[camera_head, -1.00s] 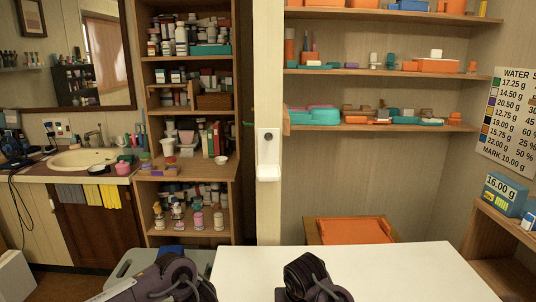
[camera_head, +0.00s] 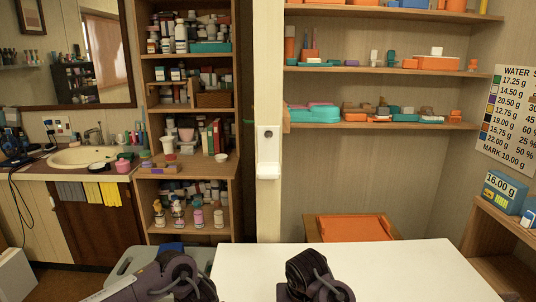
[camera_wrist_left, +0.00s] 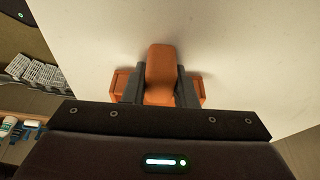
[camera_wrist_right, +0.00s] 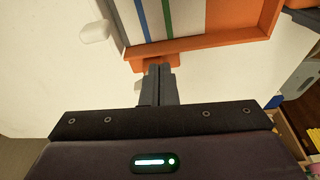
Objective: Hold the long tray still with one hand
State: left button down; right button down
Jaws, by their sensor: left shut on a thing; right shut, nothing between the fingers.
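In the left wrist view my left gripper (camera_wrist_left: 160,92) is shut on an upright orange piece (camera_wrist_left: 160,68). A wider orange part shows on both sides behind the fingers, against a white surface. I cannot tell whether this piece belongs to the tray. In the right wrist view my right gripper (camera_wrist_right: 158,72) is shut and empty. Its tips are close to a small orange part (camera_wrist_right: 140,66) at the edge of a tray (camera_wrist_right: 205,42) with an orange-brown rim and blue, green and orange strips inside. Only part of this tray shows. The head view shows neither gripper's fingers.
The white table (camera_head: 400,272) is bare where the head view shows it. A white rounded object (camera_wrist_right: 94,31) lies left of the tray in the right wrist view. An orange-topped box (camera_head: 355,228) stands behind the table, below shelves of small goods.

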jog(key=shift+s+d, duration=0.1)
jog(key=shift+d, duration=0.15)
jog(key=shift+d, duration=0.35)
jog(key=shift+d, duration=0.35)
jog(key=shift+d, duration=0.15)
dwell(0.3)
